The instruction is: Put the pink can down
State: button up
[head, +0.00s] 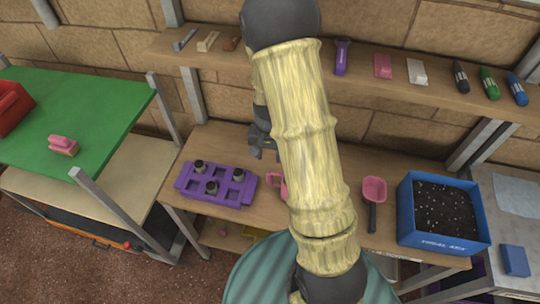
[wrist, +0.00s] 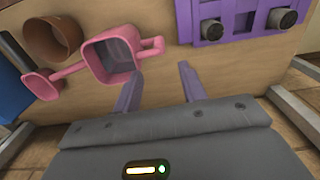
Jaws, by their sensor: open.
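The pink can (wrist: 108,62) stands on the wooden workbench in the wrist view, its open top facing my camera. Its handle (wrist: 155,46) points right and its thin spout points left. In the head view the can (head: 284,188) shows only in part, mostly hidden behind my arm. My gripper (wrist: 160,72) has its two purple fingers spread, with nothing between them. The can's handle lies just beyond the fingertips; I see no grip on it. In the head view my gripper (head: 262,152) is above the bench, near the can.
A purple tray (head: 217,196) with several dark plugs lies left of the can. A brown pot (wrist: 54,40) stands beside the can. A shelf (head: 400,92) with several tools runs behind.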

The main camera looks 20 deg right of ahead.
jog(key=s+a+r+n+t, duration=0.1)
jog(key=s+a+r+n, duration=0.1)
jog(key=s+r, duration=0.3)
jog(key=s+a+r+n+t, duration=0.1)
jog(key=s+r+n, duration=0.3)
jog(key=s+r, duration=0.2)
notch_tip(320, 180, up, 2)
jog(key=shift+a+r, duration=0.15)
jog(key=shift+a, duration=0.2)
dwell(0.6)
jog(key=shift+c, duration=0.6)
